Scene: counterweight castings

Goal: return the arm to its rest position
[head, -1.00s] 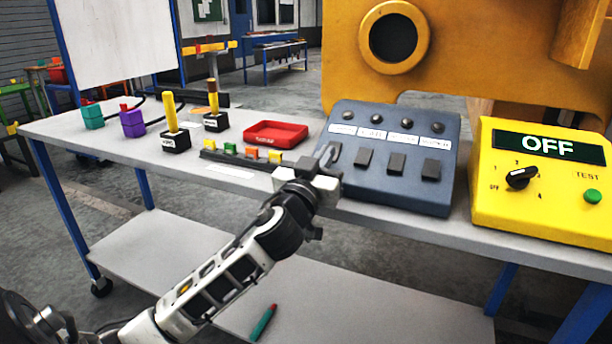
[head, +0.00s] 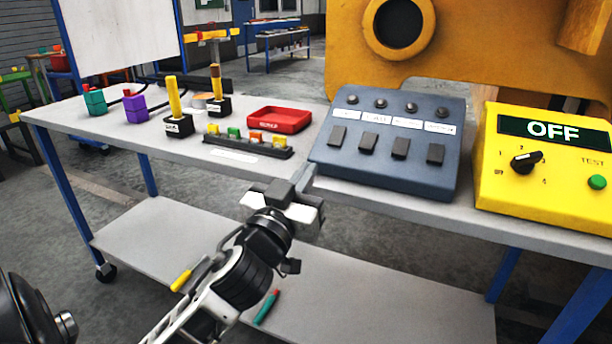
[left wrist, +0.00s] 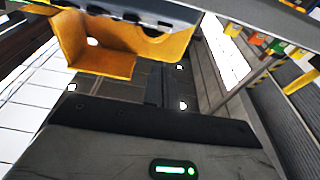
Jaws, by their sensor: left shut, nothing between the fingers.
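My left gripper (head: 303,179) is in front of the bench's near edge in the head view, close to the lower left corner of the blue-grey switch panel (head: 385,160). Its fingers are shut with nothing between them. The left arm comes up from the bottom of the picture, below the bench top. My right gripper is in neither view.
The bench top (head: 75,113) carries a red tray (head: 280,121), a strip of coloured clips (head: 248,145), and a yellow box reading OFF (head: 545,170). The lower shelf (head: 150,233) holds a green-and-red marker (head: 266,307). A large yellow casting (head: 470,50) stands behind.

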